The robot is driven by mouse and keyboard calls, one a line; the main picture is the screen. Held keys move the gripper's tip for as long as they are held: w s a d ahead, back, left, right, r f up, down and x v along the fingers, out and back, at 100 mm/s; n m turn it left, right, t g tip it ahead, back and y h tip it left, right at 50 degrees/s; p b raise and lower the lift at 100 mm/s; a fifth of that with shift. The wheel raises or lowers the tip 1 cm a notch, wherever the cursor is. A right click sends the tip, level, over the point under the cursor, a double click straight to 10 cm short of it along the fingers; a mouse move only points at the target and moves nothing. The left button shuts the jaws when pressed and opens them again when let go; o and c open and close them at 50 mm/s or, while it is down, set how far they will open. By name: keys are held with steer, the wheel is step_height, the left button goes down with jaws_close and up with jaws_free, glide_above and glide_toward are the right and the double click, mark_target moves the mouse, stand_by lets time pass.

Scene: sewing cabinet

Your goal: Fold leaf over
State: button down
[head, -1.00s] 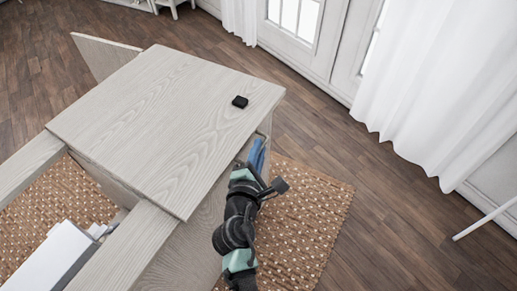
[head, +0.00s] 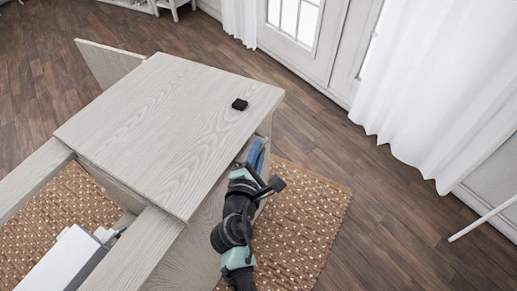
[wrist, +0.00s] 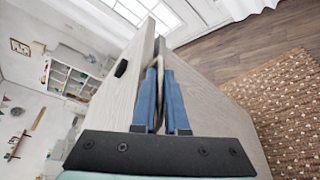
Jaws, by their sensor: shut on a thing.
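The leaf (head: 165,125) is a pale wood-grain board on top of the cabinet, with a small black block (head: 239,104) near its right corner. My gripper (head: 256,153) is at the leaf's right edge, with its blue fingers partly hidden under that edge. A narrow dark gap shows between the leaf and the cabinet side (wrist: 215,105). The exact grip point is mostly hidden by the fingers.
A side panel (head: 108,62) stands out at the back left. Pale beams (head: 125,258) extend at the front left, with a white machine (head: 62,262) between them. A woven rug (head: 305,215) lies below. Wood floor is clear to the right, before white curtains (head: 430,90).

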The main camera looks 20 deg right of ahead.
steer(key=w+a+r+n+g+p, duration=0.1)
steer(key=w+a+r+n+p, duration=0.1)
steer(key=r+p, duration=0.9)
steer(key=w+a+r+n+g+p, duration=0.1)
steer(key=w+a+r+p, duration=0.2)
steer(key=r+p, duration=0.9)
steer(key=shift+w+r+n+h, duration=0.4)
steer(key=shift+w+r, duration=0.25)
steer(key=shift+r, duration=0.2)
steer(key=c, duration=0.9)
jaws_free()
steer(key=shift+f, duration=0.1)
steer(key=shift+c, duration=0.2)
steer(key=v, duration=1.3)
